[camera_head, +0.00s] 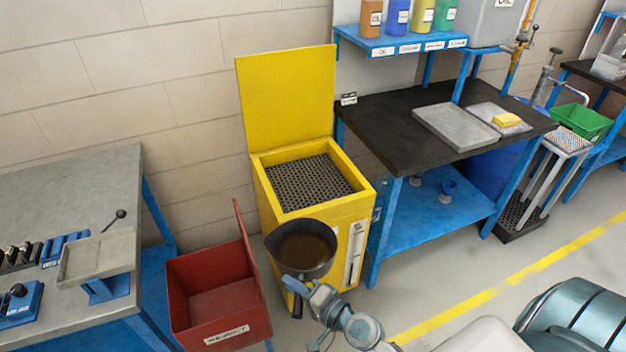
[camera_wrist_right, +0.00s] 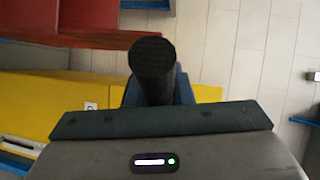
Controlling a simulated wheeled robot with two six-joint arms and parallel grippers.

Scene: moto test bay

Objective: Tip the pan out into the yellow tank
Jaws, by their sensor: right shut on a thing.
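The yellow tank (camera_head: 270,222) stands against the wall with its yellow lid (camera_head: 287,98) raised. A dark perforated grate (camera_head: 306,182) lies inside its rim. The dark round pan (camera_head: 301,272) holds brown liquid and looks about level. It is in front of the tank's front face, lower in the picture than the opening. My right gripper (camera_head: 312,297) is shut on the pan's handle (camera_head: 292,286). In the right wrist view the dark handle end (camera_wrist_right: 153,58) stands up at the jaws, and the pan's bowl is hidden. My left gripper is not in view.
An open red reject bin (camera_head: 215,290) stands left of the tank, its lid upright close to the pan. A grey bench (camera_head: 60,200) is at the left. A black-topped blue workbench (camera_head: 385,125) stands just right of the tank.

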